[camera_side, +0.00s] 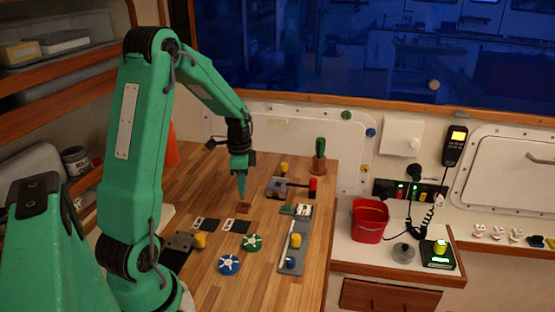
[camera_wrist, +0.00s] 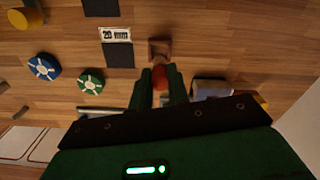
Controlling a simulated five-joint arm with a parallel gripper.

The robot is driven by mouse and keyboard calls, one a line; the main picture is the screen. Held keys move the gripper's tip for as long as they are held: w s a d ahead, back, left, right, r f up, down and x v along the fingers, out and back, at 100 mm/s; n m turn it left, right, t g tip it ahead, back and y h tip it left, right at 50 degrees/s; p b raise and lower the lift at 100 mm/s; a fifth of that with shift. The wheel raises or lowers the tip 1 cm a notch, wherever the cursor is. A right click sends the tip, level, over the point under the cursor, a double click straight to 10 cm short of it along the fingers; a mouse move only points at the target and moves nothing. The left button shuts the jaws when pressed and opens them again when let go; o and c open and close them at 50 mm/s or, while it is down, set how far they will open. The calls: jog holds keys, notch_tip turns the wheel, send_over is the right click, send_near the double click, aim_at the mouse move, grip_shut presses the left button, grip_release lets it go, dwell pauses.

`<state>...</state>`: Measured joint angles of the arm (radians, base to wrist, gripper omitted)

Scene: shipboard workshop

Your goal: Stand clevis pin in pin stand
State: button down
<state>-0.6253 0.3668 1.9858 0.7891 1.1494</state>
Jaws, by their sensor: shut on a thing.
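My gripper (camera_side: 241,192) points down over the wooden bench. In the wrist view my gripper (camera_wrist: 161,88) has its two green fingers shut on a small reddish-orange piece (camera_wrist: 160,77), which I take to be the clevis pin. Its lower part is hard to make out. A small brown square block (camera_wrist: 159,50), apparently the pin stand, lies just beyond the fingertips in the wrist view. In the side view the block (camera_side: 244,207) is on the bench right below my gripper. I cannot tell whether the pin touches it or is in it.
A green wheel (camera_side: 251,242) and a blue wheel (camera_side: 229,264) lie nearer the front. Dark plates (camera_side: 237,226) lie close by, one labelled 20 mm in the wrist view. A grey rail (camera_side: 296,246) with knobs is to the right. Bare wood (camera_side: 190,205) shows to the left.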

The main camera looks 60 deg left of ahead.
jog(key=shift+f, duration=2)
jog(key=shift+f, duration=0.1)
jog(key=c, duration=1.3)
grip_release()
jog(key=shift+c, duration=0.2)
notch_tip(320, 180, up, 12)
jog(key=shift+r, duration=0.15)
